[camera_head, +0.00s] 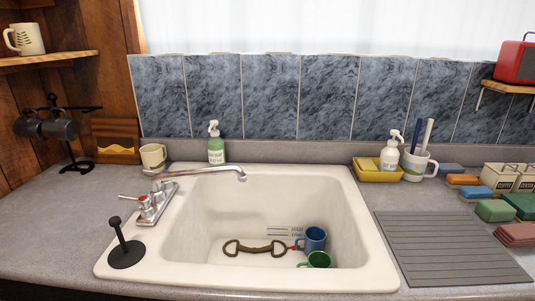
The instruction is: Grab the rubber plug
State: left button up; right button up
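A black rubber plug (126,254) with a round flat base and an upright rod handle stands at the front left corner of the white sink (375,240), on the rim beside the faucet. It looks upright and nothing touches its handle. Neither of my grippers shows in the head view.
The chrome faucet (150,205) stands just behind the plug, its spout reaching over the basin. A metal bit (255,249), a blue mug (313,240) and a green mug (318,260) lie in the basin. The counter (50,225) left of the plug is clear.

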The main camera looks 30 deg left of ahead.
aim_at(127, 254)
jog(key=u, duration=3)
jog(key=k+l+u, duration=0.15)
jog(key=l, duration=0.2)
jog(key=i, duration=0.05)
